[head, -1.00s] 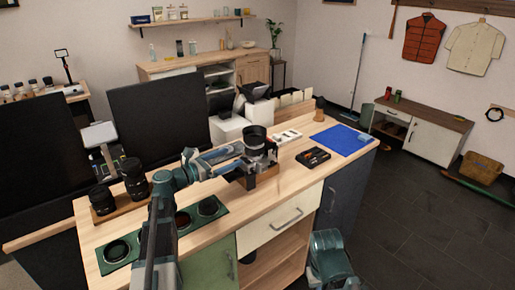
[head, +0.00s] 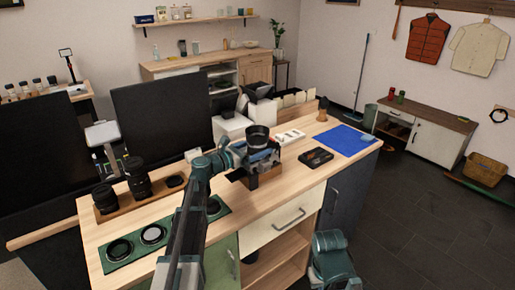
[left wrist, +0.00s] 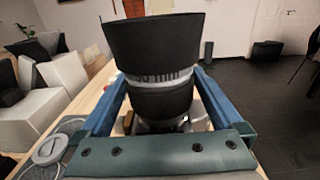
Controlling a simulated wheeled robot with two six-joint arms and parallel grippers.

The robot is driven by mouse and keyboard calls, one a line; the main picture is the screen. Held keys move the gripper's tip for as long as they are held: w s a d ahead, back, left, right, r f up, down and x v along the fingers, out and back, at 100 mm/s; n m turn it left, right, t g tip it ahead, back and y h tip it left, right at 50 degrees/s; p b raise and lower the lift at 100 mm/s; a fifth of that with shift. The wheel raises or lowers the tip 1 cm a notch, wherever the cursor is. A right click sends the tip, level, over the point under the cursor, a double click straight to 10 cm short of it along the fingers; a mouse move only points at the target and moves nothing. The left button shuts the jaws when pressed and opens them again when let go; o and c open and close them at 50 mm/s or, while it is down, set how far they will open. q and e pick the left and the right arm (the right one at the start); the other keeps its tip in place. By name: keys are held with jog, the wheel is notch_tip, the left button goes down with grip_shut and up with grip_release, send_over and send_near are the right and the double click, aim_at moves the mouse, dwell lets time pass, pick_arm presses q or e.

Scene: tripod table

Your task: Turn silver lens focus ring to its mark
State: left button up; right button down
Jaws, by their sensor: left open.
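The lens (head: 258,138) stands upright in a wooden stand (head: 266,178) on the workbench, its wide black hood on top. My left gripper (head: 262,156) is at the lens. In the left wrist view, the open blue fingers of the left gripper (left wrist: 158,85) lie on either side of the barrel, with a gap visible on the left. The index mark cannot be made out.
A wooden rack (head: 116,209) with black lenses stands at the left. A green mat (head: 135,261) with round pieces lies in front of it. A black tray (head: 316,157) and a blue mat (head: 345,141) lie right of the lens. White boxes (head: 232,127) stand behind.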

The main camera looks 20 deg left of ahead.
pick_arm(q)
jog(key=shift+c, duration=0.3)
jog(key=c, duration=1)
jog(key=shift+s, duration=0.1)
jog(key=n+t+y, duration=0.2)
jog(key=y, duration=0.1)
jog(key=shift+s+d+n+y, duration=0.1)
jog(key=shift+d+n+y, duration=0.1)
jog(key=shift+n+y, duration=0.15)
jog(key=n+t+y, duration=0.1)
jog(key=n+y, duration=0.3)
jog(key=y, duration=0.1)
jog(key=shift+t+y, duration=0.35)
jog(key=shift+t, duration=0.05)
jog(key=shift+w+a+n+y, duration=0.1)
jog(key=shift+n+y, duration=0.45)
jog(key=shift+y, duration=0.3)
jog(key=shift+w+a+n+y, duration=0.1)
jog(key=shift+n+y, duration=0.4)
jog(key=shift+y, duration=0.75)
